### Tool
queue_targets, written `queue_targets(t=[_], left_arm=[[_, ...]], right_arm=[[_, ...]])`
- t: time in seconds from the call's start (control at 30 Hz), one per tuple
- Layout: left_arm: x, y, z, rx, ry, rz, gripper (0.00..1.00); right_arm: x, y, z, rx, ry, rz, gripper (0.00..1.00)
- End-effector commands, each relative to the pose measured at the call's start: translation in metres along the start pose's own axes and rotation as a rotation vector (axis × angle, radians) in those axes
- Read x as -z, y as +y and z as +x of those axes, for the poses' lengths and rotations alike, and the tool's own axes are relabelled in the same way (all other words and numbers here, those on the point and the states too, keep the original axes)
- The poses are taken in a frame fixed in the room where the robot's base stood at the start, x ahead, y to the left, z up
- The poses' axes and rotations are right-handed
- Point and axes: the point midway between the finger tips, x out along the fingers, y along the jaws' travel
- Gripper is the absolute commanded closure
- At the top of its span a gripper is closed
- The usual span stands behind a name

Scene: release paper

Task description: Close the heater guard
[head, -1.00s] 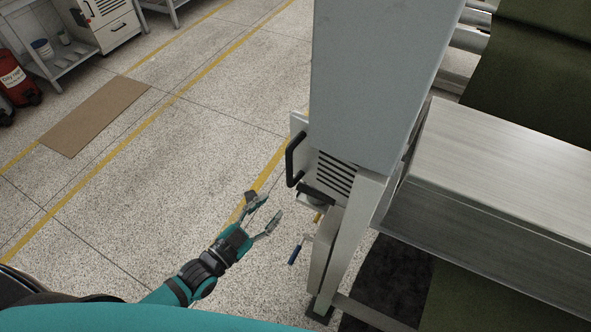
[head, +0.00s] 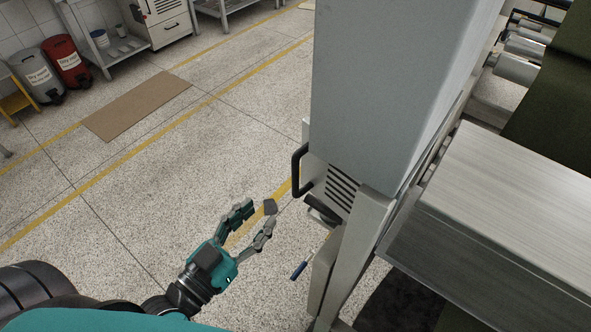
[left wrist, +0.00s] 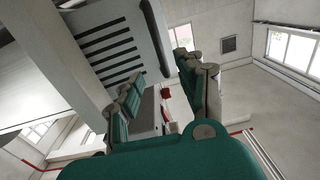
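The guard appears to be the pale slotted panel (head: 341,186) low on the grey machine column, with a black bar handle (head: 297,170) on its left edge. The slots (left wrist: 106,48) and handle (left wrist: 158,35) also show in the left wrist view. My left gripper (head: 264,216) is open and empty, below and left of the handle in the head view and apart from it. In the left wrist view the gap between its fingers (left wrist: 165,90) is empty. The panel's lower part is partly hidden by the machine's frame. My right gripper is not in view.
The tall grey column (head: 385,90) and a metal-covered machine (head: 520,200) fill the right side. A small blue-handled lever (head: 299,270) sticks out below the panel. Open speckled floor (head: 190,150) lies left, with a brown mat (head: 135,105). Bins (head: 66,62) and shelving stand far left.

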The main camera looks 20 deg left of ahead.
Motion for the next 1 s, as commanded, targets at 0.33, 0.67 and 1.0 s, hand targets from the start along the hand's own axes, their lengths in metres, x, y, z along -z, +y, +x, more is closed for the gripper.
queue_targets(t=[0.33, 0.67, 1.0], left_arm=[[0.006, 0.000, 0.072, 0.001, 0.006, -0.002, 0.62], [0.002, 0.001, 0.120, -0.001, 0.001, 0.000, 0.62], [0.000, 0.001, 0.126, -0.002, 0.000, 0.000, 0.62]], right_arm=[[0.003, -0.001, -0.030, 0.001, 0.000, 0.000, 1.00], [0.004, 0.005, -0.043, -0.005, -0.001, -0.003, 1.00], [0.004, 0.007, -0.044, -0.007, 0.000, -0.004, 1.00]])
